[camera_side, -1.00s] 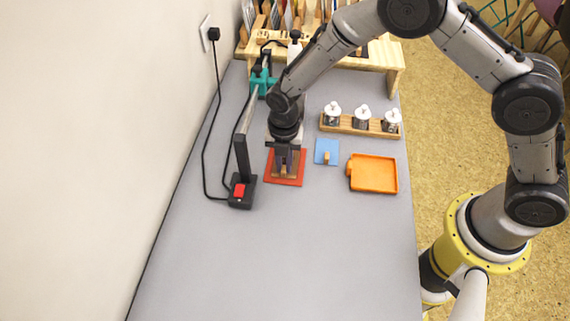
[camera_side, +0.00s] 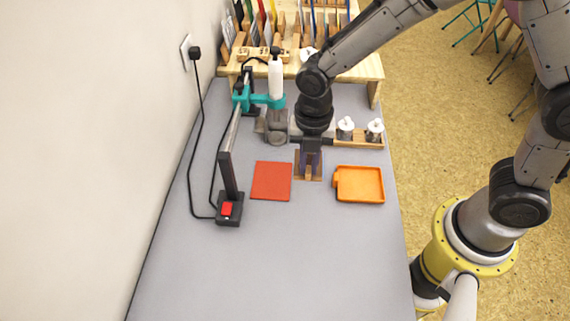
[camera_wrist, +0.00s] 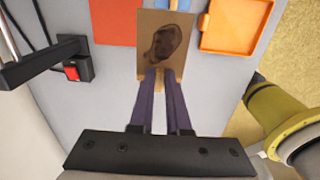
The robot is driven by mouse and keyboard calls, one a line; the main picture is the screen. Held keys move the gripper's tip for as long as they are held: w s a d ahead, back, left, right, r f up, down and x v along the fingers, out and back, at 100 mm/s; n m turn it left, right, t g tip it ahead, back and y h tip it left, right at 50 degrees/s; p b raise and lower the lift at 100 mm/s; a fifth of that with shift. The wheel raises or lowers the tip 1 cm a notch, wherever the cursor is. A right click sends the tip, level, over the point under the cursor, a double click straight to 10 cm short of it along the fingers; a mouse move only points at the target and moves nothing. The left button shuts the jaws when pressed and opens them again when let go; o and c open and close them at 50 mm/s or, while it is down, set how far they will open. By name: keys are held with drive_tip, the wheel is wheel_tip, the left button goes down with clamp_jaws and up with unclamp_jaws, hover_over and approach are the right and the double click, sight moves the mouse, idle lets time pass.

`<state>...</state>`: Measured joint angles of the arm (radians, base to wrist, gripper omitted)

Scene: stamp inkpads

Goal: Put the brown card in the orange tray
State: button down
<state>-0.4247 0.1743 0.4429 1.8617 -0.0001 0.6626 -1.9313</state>
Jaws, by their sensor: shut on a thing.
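My gripper (camera_side: 310,160) is shut on the brown card (camera_side: 299,169) and holds it above the table, between the red mat and the orange tray (camera_side: 362,185). In the wrist view, the card (camera_wrist: 183,55) is at the tips of my purple fingers (camera_wrist: 161,73) and bears a large dark brown stain. The orange tray is empty, to the right of the card; it also shows in the wrist view (camera_wrist: 235,28). The fingers hide part of the card in both views.
The bare red mat (camera_side: 271,181) lies left of my gripper. A blue piece (camera_wrist: 190,5) peeks out behind the card. A black stand with a red switch (camera_side: 227,209) is at left. White-topped jars (camera_side: 346,128) stand behind the tray. The front table is clear.

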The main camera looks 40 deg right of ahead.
drive_tip(key=s+d+r, duration=0.2)
drive_tip(key=s, duration=0.2)
drive_tip(key=w+d+f+m, duration=0.35)
drive_tip(key=d+m, duration=0.25)
drive_tip(key=m, duration=0.3)
drive_tip(key=w+d+f+m, duration=0.2)
drive_tip(key=w+d+m, duration=0.4)
drive_tip(key=m, duration=0.4)
wheel_tip(320, 180, up, 6)
drive_tip(key=m, duration=2.2)
hover_over(370, 185)
drive_tip(key=s+m, duration=1.3)
drive_tip(key=s, duration=0.1)
drive_tip(key=w+f, duration=0.3)
drive_tip(key=w, duration=0.1)
drive_tip(key=w+f, duration=0.3)
drive_tip(key=w, duration=0.1)
drive_tip(key=w+f, duration=0.3)
drive_tip(key=w, duration=0.2)
drive_tip(key=shift+w+f, duration=0.1)
drive_tip(key=shift+f, duration=0.05)
drive_tip(key=shift+w+f, duration=0.3)
drive_tip(key=shift+f, duration=0.1)
drive_tip(key=shift+w+f, duration=0.15)
drive_tip(key=shift+f, duration=1.5)
